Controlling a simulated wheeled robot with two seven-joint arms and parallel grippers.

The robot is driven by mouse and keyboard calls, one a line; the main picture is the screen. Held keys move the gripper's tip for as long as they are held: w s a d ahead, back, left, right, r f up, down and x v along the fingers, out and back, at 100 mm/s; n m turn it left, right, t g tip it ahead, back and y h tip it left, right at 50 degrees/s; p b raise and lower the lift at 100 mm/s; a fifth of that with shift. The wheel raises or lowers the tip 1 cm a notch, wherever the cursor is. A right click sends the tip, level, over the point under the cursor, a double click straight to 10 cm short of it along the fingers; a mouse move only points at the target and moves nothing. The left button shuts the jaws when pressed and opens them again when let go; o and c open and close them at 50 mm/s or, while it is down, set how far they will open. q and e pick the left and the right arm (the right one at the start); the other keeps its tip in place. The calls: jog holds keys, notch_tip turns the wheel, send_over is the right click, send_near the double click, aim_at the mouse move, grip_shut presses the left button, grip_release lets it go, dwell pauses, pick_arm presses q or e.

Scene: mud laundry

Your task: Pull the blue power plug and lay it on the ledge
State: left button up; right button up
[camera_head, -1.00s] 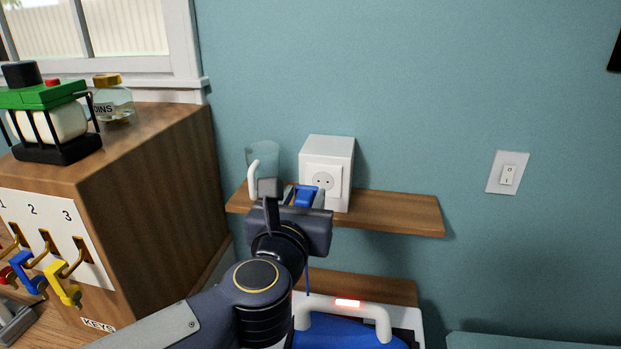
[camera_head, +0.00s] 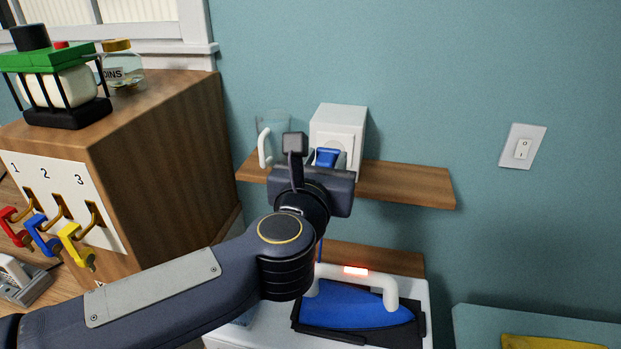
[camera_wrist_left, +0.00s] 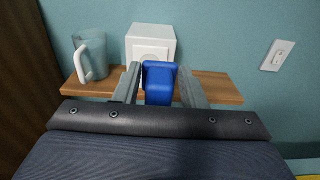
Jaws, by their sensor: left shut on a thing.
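The blue power plug (camera_head: 327,157) is held between the fingers of my left gripper (camera_head: 318,160), in front of the white socket box (camera_head: 348,117). In the left wrist view, the plug (camera_wrist_left: 159,84) sits between the two grey fingers, with the box (camera_wrist_left: 150,38) behind it. The plug covers the lower part of the socket face, so any gap there is hard to judge. The wooden ledge (camera_head: 405,185) carries the box; I cannot tell whether the plug touches the ledge. My right gripper is not in view.
A clear jug (camera_head: 273,128) with a white handle stands left of the box. The ledge right of the box is bare. Below is a blue iron (camera_head: 355,305) with a red light. A wooden cabinet (camera_head: 165,150) with keys stands left; a light switch (camera_head: 522,146) is right.

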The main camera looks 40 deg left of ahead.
pick_arm(q)
jog(key=w+d+f+b, duration=0.1)
jog(key=w+f+b, duration=0.1)
jog(key=w, duration=0.6)
jog(key=w+d+f+b, duration=0.2)
jog(key=w+f, duration=0.1)
jog(key=w, duration=0.6)
jog(key=w+d+f+b, duration=0.1)
jog(key=w+f+b, duration=0.1)
jog(key=w, duration=0.7)
jog(key=shift+d+f, duration=0.3)
jog(key=shift+f, duration=0.3)
jog(key=shift+f+b, duration=1.7)
jog(key=shift+f, duration=1.1)
jog(key=o, duration=1.4)
jog(key=shift+c, duration=0.2)
jog(key=shift+s, duration=0.1)
jog(key=b+v, duration=0.1)
jog(key=v, duration=0.6)
jog(key=shift+s+d+b, duration=0.2)
jog(key=shift+s+b, duration=0.05)
jog(key=shift+b, duration=0.15)
